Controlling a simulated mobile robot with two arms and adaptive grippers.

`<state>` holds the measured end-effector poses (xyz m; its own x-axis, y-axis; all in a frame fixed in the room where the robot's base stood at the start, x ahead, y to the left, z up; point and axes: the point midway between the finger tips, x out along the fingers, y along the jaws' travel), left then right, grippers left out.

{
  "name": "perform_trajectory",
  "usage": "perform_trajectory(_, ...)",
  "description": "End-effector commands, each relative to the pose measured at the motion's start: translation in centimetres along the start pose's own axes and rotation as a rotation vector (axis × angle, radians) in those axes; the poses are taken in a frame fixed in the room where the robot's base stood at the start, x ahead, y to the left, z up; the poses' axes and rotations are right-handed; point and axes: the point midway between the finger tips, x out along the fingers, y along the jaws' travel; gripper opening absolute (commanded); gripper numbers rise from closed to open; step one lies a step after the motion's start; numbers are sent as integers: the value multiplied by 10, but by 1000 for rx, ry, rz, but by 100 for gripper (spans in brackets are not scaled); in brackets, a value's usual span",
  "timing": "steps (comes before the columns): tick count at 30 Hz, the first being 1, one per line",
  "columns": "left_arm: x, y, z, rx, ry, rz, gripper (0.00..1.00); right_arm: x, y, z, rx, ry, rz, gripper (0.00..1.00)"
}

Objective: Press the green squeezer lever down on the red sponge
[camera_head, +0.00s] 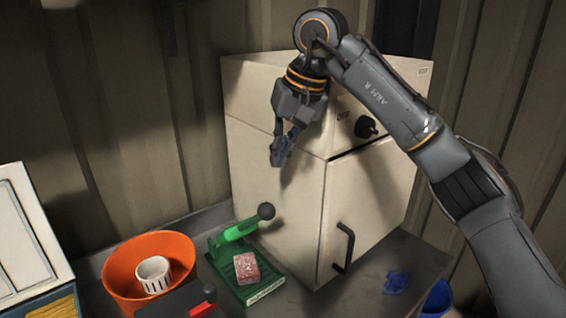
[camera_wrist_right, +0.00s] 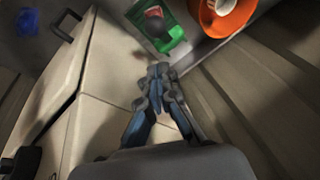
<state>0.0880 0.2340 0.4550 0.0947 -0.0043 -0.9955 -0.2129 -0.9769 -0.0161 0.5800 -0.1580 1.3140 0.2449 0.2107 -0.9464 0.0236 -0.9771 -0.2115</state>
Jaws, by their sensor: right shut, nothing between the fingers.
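The green squeezer stands on the grey bench, its lever (camera_head: 240,230) tilted up toward a black ball knob (camera_head: 266,211). The red sponge (camera_head: 246,267) lies on the squeezer's green base (camera_head: 265,290), below and in front of the lever. My left gripper is not in view.
A cream cabinet (camera_head: 270,190) with a black knob and handle stands right behind the squeezer. An orange bowl (camera_head: 118,281) holding a white cup (camera_head: 153,275) stands left of it. A dark red-and-black object (camera_head: 180,302) is in front. A blue cloth (camera_head: 397,282) and blue container (camera_head: 438,299) are at right.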

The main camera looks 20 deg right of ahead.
Motion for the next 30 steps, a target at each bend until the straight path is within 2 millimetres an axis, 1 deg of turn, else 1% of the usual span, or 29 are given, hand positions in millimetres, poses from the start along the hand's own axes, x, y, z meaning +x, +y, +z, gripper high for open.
perform_trajectory(5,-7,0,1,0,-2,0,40,26,0,1,-1,-4,2,0)
perform_trajectory(12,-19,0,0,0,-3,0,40,69,0,1,0,-3,2,0)
perform_trajectory(15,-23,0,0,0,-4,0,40,82,0,1,1,-2,2,0)
perform_trajectory(18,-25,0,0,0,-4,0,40,90,0,1,0,-1,1,0)
perform_trajectory(21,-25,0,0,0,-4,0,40,94,0,1,0,1,2,0)
perform_trajectory(30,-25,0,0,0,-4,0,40,95,0,1,0,2,2,0)
